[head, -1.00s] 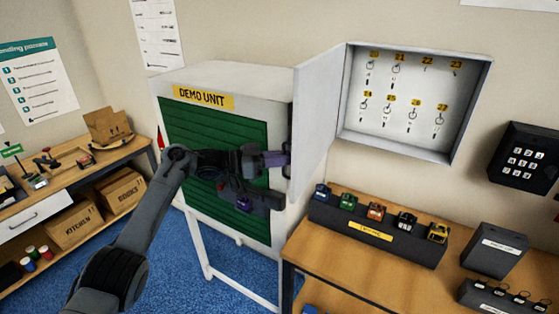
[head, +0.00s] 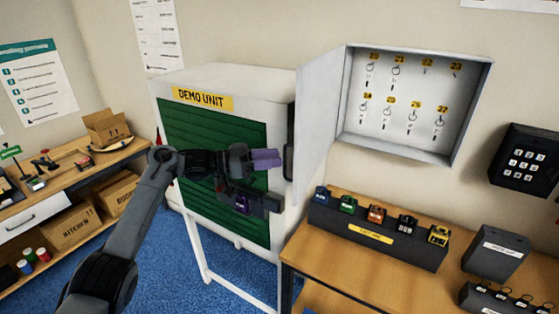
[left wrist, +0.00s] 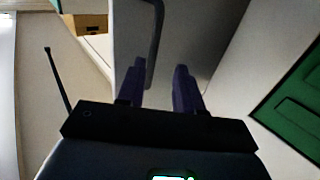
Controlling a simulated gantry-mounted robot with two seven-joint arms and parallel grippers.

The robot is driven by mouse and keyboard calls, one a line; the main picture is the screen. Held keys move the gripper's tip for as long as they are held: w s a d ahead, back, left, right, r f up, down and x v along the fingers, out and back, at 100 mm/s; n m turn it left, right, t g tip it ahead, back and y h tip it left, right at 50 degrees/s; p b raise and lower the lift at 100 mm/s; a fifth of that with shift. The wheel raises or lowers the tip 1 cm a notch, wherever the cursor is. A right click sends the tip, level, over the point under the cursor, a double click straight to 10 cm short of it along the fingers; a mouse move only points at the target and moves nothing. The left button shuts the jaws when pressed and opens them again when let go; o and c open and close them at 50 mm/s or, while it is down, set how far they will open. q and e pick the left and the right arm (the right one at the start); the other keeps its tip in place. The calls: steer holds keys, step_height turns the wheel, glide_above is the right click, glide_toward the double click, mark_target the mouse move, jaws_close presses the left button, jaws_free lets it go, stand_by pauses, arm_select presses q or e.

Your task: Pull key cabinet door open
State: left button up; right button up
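The key cabinet (head: 480,110) is on the wall. Its pale door (head: 318,120) stands swung well open to the left, showing the tagged hooks and keys inside. The dark door handle (head: 290,142) is on the door's outer side, near its left edge; it also shows as a grey bar in the left wrist view (left wrist: 157,40). My left gripper (head: 268,159) is just left of the handle, with a small gap in the head view. In the left wrist view its purple fingers (left wrist: 160,88) are apart, nothing held between them. My right gripper is out of view.
A white cabinet with a green shutter, marked DEMO UNIT (head: 203,98), stands behind my left arm. A wooden bench (head: 340,260) below the key cabinet bears a dark rack (head: 330,215) of coloured padlocks. A black keypad (head: 525,158) is on the right wall.

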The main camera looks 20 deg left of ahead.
arm_select(q)
steer(key=b+v, duration=0.2)
steer(key=v, duration=0.5)
steer(key=shift+a, duration=0.25)
steer(key=shift+s, duration=0.15)
